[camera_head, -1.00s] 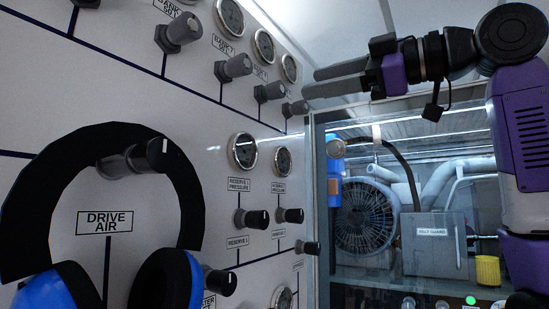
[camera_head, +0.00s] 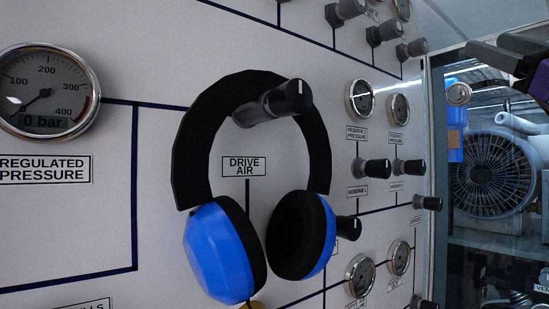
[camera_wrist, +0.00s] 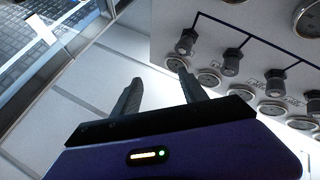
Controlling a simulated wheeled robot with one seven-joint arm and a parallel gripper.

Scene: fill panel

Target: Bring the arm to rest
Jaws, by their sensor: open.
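My gripper (camera_head: 487,47) shows at the upper right edge of the head view, with dark fingers and a purple body part. Most of my arm is outside that view. In the wrist view my gripper (camera_wrist: 160,88) has its two grey fingers apart, with nothing between them. Behind the fingers are pale wall surfaces and the knobs of the panel. I cannot tell how far the fingertips are from the panel.
The white panel (camera_head: 190,80) carries gauges and knobs, including a regulated pressure gauge (camera_head: 46,90) reading 0 bar. Blue and black ear defenders (camera_head: 222,250) hang on the drive air knob (camera_head: 290,97). A window at right shows a fan (camera_head: 492,175).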

